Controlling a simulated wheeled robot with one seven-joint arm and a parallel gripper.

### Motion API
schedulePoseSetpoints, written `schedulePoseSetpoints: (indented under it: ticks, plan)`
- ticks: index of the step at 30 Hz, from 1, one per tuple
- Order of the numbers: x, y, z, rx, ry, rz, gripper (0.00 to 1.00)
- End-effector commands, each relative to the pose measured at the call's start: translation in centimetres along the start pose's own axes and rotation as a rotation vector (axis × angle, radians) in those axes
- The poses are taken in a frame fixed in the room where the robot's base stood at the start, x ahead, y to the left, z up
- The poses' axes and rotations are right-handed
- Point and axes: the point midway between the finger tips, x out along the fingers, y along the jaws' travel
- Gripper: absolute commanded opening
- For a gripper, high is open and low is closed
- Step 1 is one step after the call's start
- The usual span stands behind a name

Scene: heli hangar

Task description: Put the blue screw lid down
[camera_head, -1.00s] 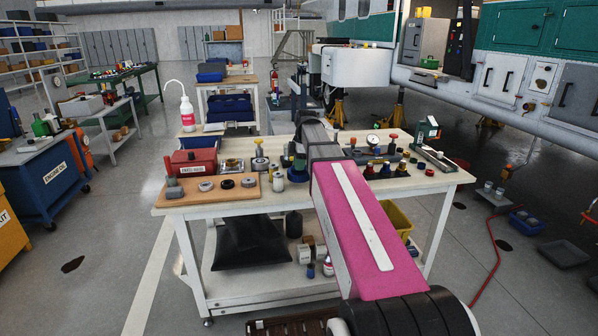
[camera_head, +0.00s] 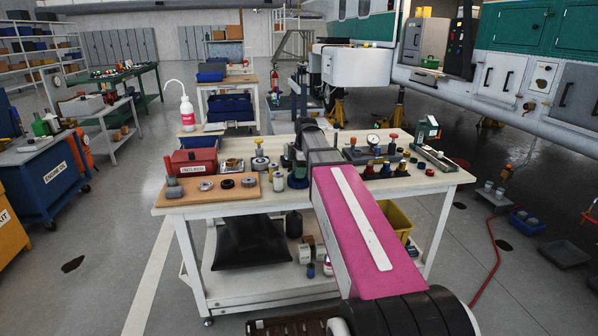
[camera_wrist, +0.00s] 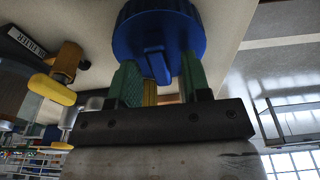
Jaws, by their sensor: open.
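The blue screw lid (camera_wrist: 158,42) is at the top of the wrist view, round with a ribbed edge and a raised bar across its face. My gripper (camera_wrist: 160,82) has its green-padded fingers open, one on each side of the lid's near edge. Whether either pad touches the lid is unclear. The pale table surface shows behind the lid. In the head view my arm mostly hides the gripper over the middle of the white workbench (camera_head: 230,203). A dark blue round piece (camera_head: 297,181) shows below it there; I cannot tell if it is the lid.
A wooden board (camera_head: 215,196) with several round parts and a red box (camera_head: 194,162) are on the bench's left. Several small coloured-top fittings (camera_head: 385,170) stand close to the right of my arm. The bench's front right top is mostly clear.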

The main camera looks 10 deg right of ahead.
Motion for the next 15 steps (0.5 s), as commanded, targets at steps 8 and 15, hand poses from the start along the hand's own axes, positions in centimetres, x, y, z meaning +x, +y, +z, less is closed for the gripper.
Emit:
schedulePoseSetpoints:
  ticks: [8,15]
  plan:
    - [-2.7,0.1,0.0,0.0,0.0,0.002,0.44]
    - [-7.0,0.1,-0.1,0.0,0.0,0.003,0.44]
